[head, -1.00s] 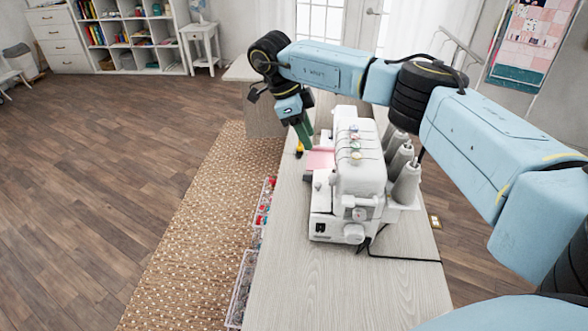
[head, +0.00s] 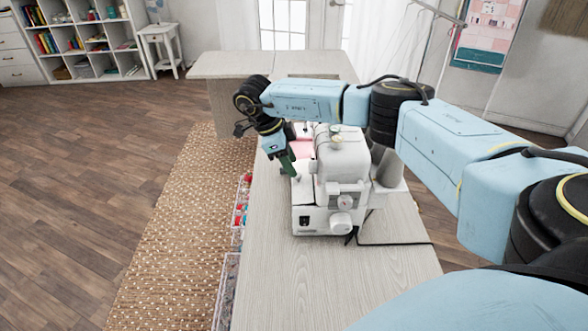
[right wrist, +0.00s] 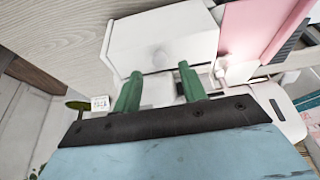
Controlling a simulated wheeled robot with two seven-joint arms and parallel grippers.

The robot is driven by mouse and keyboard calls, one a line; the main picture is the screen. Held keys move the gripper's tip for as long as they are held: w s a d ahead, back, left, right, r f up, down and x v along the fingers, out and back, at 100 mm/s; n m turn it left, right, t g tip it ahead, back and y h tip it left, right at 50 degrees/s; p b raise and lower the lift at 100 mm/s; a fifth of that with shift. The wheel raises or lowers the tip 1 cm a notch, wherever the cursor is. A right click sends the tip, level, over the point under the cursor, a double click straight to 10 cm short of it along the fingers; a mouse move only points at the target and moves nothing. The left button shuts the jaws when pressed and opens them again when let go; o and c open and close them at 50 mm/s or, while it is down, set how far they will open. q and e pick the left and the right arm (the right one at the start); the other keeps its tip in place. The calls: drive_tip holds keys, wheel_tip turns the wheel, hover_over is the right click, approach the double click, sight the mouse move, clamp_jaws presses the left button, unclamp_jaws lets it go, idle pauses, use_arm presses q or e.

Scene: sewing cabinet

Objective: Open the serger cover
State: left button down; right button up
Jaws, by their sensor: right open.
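The white serger (head: 338,165) stands upright on the light wooden table. My right gripper (head: 289,168) points down beside the serger's left side. In the right wrist view, the two green fingers of my right gripper (right wrist: 158,72) are spread apart, with nothing held between them. A white panel of the serger, seemingly its cover (right wrist: 160,35), lies just past the fingertips, with a small round bump at its edge. I cannot tell whether the fingertips touch it. My left gripper is out of view.
The table (head: 290,275) is bare in front of the serger. A black cord (head: 395,243) runs right. Clear bins (head: 228,290) sit along the table's left edge, beside a woven rug (head: 175,240).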

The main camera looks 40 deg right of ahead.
sight(302, 190)
drive_tip(key=shift+x, duration=1.65)
clamp_jaws()
